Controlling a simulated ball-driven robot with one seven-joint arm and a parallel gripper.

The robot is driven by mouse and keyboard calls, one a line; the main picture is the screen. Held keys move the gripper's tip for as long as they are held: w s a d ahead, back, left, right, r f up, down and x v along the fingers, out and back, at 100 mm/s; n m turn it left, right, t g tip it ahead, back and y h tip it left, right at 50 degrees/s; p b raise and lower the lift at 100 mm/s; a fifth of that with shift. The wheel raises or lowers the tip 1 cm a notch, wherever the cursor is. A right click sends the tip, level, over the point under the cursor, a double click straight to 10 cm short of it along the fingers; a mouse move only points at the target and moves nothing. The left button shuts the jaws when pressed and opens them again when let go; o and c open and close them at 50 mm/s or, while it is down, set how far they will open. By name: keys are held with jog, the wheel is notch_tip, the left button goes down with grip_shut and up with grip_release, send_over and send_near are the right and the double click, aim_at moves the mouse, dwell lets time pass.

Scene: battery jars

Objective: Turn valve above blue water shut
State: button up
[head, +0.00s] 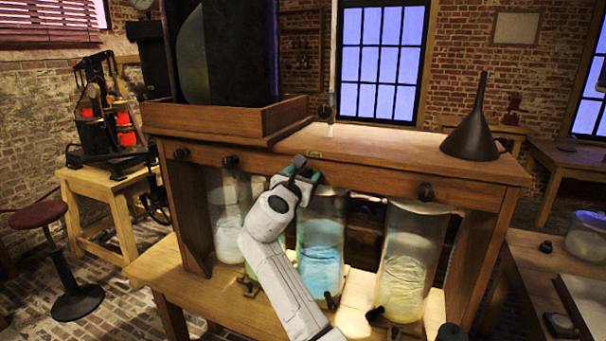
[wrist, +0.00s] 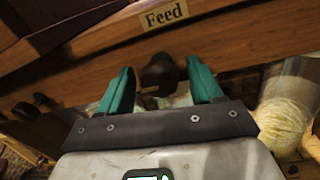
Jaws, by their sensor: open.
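The blue water (head: 322,258) stands in a glass jar under the front rail of the wooden bench. A dark valve knob (wrist: 159,75) on the rail, below the "Feed" label (wrist: 163,15), shows in the wrist view. My gripper (head: 305,174) is at the rail, above and slightly left of the blue jar. In the wrist view my gripper (wrist: 158,82) is open, with one green finger on each side of the knob. I cannot tell whether the fingers touch it. In the head view the gripper largely hides this knob.
Other dark knobs sit on the rail to the left (head: 230,160) and right (head: 425,191). A jar of pale yellow liquid (head: 408,270) stands right of the blue one, and a whitish jar (head: 228,225) stands left. A dark funnel (head: 475,135) rests on the bench top.

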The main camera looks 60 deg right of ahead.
jog(key=shift+d, duration=0.15)
jog(key=c, duration=1.1)
